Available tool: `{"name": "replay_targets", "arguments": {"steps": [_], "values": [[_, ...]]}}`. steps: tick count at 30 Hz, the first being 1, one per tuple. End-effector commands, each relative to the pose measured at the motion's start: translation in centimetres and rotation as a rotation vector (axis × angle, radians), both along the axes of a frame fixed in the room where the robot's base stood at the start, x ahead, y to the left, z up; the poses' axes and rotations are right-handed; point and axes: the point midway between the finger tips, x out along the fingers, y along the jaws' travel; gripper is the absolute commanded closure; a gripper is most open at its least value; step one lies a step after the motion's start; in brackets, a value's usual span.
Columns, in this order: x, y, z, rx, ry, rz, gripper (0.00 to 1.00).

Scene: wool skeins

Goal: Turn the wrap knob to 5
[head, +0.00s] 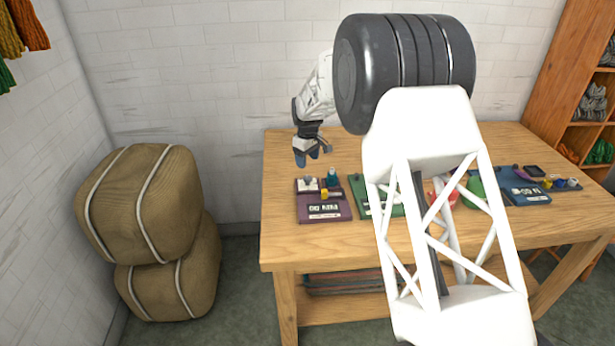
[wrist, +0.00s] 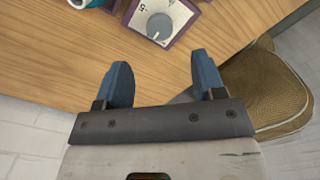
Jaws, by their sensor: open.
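A round grey knob (wrist: 160,27) sits on a white dial plate in the wrist view, with a figure that looks like a 5 at its upper left. A pale mark shows near the knob's lower edge; the rest of the scale is too small or cut off. The plate is on a purple panel (head: 335,208), where it shows as a small knob (head: 308,182) at the panel's back left. Whether it is labelled wrap cannot be read. My gripper (head: 313,157) is open and empty, its blue fingertips (wrist: 160,60) above the table, behind the panel and apart from the knob.
The wooden table (head: 285,235) also holds a green panel (head: 385,190) and a dark blue panel (head: 527,196). A yellow part (head: 324,195) and a teal part (head: 332,175) stand near the knob. Strapped bales (head: 145,200) stand left of the table. My arm hides the table's middle.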

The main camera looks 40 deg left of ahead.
Motion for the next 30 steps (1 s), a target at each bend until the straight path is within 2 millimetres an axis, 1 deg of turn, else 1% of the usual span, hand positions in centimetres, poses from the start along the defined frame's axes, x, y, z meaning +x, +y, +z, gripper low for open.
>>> {"name": "replay_targets", "arguments": {"steps": [5,11,14,24,30], "values": [[0.0,0.0,-0.1,0.000,0.000,0.000,0.37],[0.0,0.0,-1.2,-0.001,0.001,-0.001,0.37],[0.0,0.0,-2.1,0.000,0.000,-0.001,0.37],[0.0,0.0,-6.1,-0.001,0.000,-0.001,0.37],[0.0,0.0,-7.5,0.000,0.000,-0.001,0.37]]}}
